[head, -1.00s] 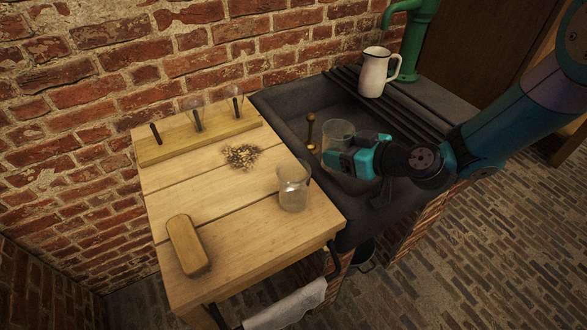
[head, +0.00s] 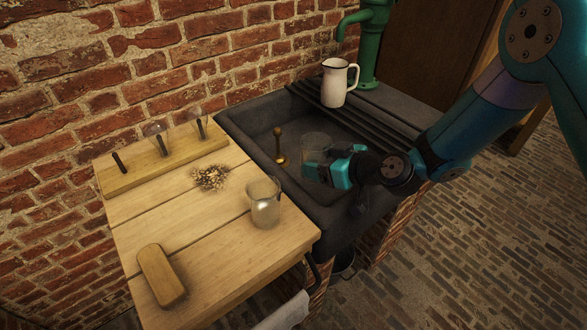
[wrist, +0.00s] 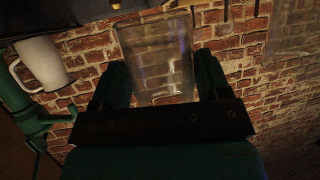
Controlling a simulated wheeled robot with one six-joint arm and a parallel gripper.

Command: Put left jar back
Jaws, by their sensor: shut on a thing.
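My gripper (head: 328,168) is shut on a clear glass jar (head: 316,146) over the dark sink. In the wrist view the jar (wrist: 158,58) sits between my two fingers (wrist: 160,88). A second glass jar (head: 264,203), cloudy in its lower part, stands on the wooden table near its right edge. A wooden rack (head: 165,160) with several pegs lies along the table's back edge. Its left peg (head: 119,162) is bare. Clear glass shapes (head: 157,130) show at the other pegs.
A dark stone sink (head: 262,150) adjoins the table, with a brass plug post (head: 279,146) in it. A white jug (head: 337,82) stands beside the green pump (head: 370,45). A wooden brush or block (head: 161,275) and a dried heap (head: 210,177) lie on the table. A cloth (head: 284,312) hangs in front.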

